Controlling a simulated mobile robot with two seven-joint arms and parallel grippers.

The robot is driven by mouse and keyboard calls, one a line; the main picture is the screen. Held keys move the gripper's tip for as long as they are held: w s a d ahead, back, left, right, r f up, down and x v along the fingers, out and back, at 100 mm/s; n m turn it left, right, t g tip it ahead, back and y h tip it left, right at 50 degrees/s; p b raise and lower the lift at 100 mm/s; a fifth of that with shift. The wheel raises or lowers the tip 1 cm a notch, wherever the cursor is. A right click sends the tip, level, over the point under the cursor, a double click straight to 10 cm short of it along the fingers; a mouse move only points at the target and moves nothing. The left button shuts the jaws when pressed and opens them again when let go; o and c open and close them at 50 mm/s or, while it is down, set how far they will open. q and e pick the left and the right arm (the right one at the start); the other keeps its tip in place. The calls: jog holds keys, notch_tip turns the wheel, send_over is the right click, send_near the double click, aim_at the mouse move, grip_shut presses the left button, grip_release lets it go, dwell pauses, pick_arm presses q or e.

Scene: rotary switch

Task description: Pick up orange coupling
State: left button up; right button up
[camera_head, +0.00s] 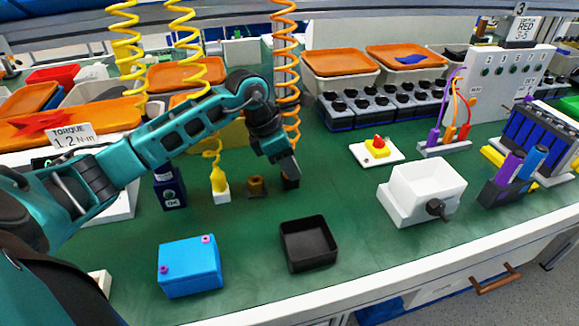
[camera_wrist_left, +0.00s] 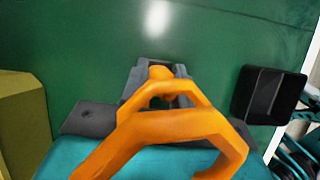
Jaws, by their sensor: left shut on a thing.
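My left gripper (camera_head: 289,172) points down at the workbench, just right of a small brown fitting on a base (camera_head: 257,187). In the left wrist view, the gripper (camera_wrist_left: 160,84) is shut on the orange coupling (camera_wrist_left: 159,73), whose top shows between the grey fingers. The orange coiled hose (camera_head: 285,50) hangs down beside my left wrist; its loops (camera_wrist_left: 175,125) cross in front of the wrist camera and hide part of the grip. In the head view the coupling is hidden by the gripper. A small dark block (camera_head: 291,183) stands at the fingertips. My right gripper is not in view.
A yellow coupling (camera_head: 219,180) stands left in a white holder. A black open tray (camera_head: 309,244) and a blue box (camera_head: 189,266) lie nearer the front. A white box with a black knob (camera_head: 424,190) stands to the right. Green bench around the tray is clear.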

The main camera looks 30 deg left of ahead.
pick_arm(q)
grip_shut()
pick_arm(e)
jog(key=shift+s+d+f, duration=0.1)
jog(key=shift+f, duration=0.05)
pick_arm(q)
jog(key=shift+r, duration=0.1)
notch_tip(320, 180, up, 20)
jog(key=p, duration=0.3)
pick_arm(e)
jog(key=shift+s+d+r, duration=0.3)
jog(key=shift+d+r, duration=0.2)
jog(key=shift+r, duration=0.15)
pick_arm(q)
jog(key=shift+o, duration=0.4)
grip_release()
grip_shut()
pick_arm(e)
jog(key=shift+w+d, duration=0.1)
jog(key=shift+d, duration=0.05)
